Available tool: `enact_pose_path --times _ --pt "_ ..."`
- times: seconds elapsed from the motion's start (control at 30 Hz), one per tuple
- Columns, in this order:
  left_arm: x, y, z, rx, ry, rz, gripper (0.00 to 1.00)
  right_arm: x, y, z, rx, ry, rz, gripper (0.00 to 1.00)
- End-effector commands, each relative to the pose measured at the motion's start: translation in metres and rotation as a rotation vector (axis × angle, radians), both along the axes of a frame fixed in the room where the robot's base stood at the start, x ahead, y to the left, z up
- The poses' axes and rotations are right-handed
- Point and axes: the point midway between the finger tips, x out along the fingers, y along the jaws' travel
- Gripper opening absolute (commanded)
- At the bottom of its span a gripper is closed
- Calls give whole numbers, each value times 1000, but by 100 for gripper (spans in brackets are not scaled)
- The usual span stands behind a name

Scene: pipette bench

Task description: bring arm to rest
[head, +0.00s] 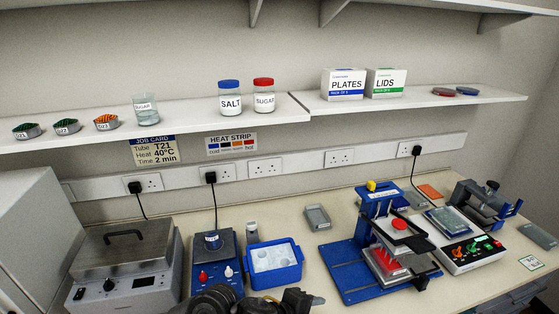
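A dark arm, apparently my left, shows at the bottom middle of the head view, with its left gripper (304,300) pointing right. It is low in front of the blue ice tub (275,277) and apart from the pipette press. The frame cuts off its lower part, so I cannot tell whether the fingers are open or shut. I see nothing held in it. My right gripper is not in view.
The blue mixer (215,262) and grey water bath (122,268) stand left of the tub. The blue pipette press (350,270) and white control unit (466,252) stand right. A small grey tray (317,217) lies behind. Bench between tub and press is clear.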

Motion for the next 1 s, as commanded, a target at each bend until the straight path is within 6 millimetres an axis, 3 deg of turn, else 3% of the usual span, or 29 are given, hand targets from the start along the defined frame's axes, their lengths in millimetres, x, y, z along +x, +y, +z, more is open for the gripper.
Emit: enact_pose_path --times 0.07,0.17,0.27,0.4,0.5,0.7,0.93,1.0 --pt "-9 10 3 -129 100 182 44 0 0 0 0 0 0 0" --pt "-11 42 0 -251 228 439 44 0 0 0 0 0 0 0" --pt "-22 92 -16 -330 367 715 44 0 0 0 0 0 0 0" --pt "-57 173 -50 -374 554 1096 44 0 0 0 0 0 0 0" --pt "-86 216 -68 -373 644 1288 44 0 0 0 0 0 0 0" --pt "-138 273 -89 -349 756 1543 44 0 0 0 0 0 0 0" --pt "-198 323 -100 -308 850 1781 44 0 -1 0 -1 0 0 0" --pt "-192 323 -127 -300 856 1787 44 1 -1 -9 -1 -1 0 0"
